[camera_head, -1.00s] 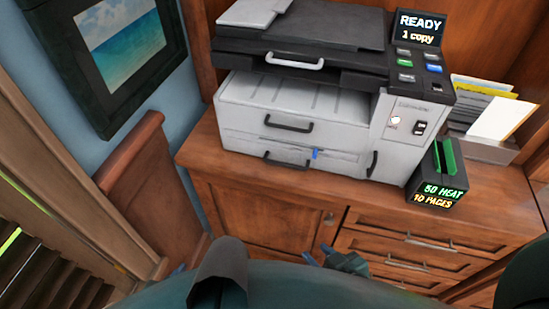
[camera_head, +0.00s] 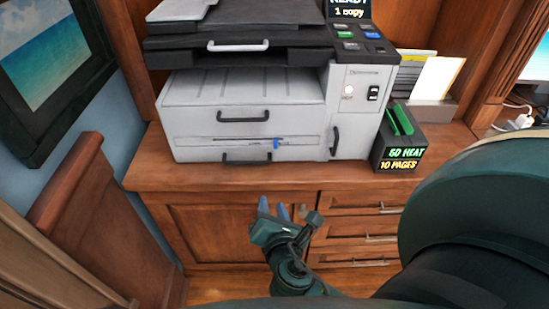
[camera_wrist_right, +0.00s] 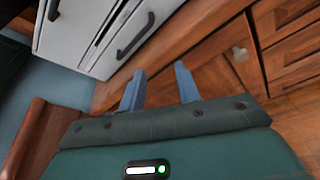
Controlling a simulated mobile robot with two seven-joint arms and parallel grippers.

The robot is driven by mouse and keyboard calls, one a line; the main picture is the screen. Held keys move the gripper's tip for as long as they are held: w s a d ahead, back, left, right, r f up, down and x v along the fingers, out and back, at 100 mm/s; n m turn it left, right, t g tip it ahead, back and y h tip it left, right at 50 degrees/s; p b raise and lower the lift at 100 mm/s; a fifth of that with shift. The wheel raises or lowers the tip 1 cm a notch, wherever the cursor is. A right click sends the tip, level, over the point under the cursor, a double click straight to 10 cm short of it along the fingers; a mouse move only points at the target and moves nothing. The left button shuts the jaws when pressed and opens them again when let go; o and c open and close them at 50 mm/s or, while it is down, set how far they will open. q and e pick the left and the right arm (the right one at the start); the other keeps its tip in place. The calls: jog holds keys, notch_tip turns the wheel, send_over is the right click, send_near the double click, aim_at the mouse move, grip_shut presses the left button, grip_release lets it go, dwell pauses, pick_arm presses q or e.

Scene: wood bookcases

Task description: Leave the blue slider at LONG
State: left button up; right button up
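The blue slider (camera_head: 276,144) is a small blue tab on a slotted track across the lower front of the grey-and-white printer (camera_head: 240,89). It sits right of the middle of the printer's front. I cannot read any LONG mark. My right gripper (camera_head: 274,207) is in front of the cabinet door, below the slider and apart from it. In the right wrist view its two blue fingers (camera_wrist_right: 160,85) are spread with nothing between them. The slider is not seen in that view. My left gripper is not in view.
Drawer handles (camera_head: 243,117) stick out from the printer's front. A black box with green cards (camera_head: 398,149) stands right of it, and a paper holder (camera_head: 426,112) behind. The wooden cabinet edge (camera_head: 150,177) runs below. A wooden panel (camera_head: 75,195) stands at left.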

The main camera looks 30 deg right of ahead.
aim_at(275, 145)
notch_tip(275, 145, up, 5)
jog(key=w+d+n+t+h+b, duration=0.1)
jog(key=w+d+n+t+h, duration=0.1)
jog(key=n+h, duration=0.25)
jog(key=shift+n+y, duration=0.25)
jog(key=shift+y, duration=0.3)
jog(key=x, duration=1.2)
jog(key=shift+s+d, duration=0.15)
grip_shut()
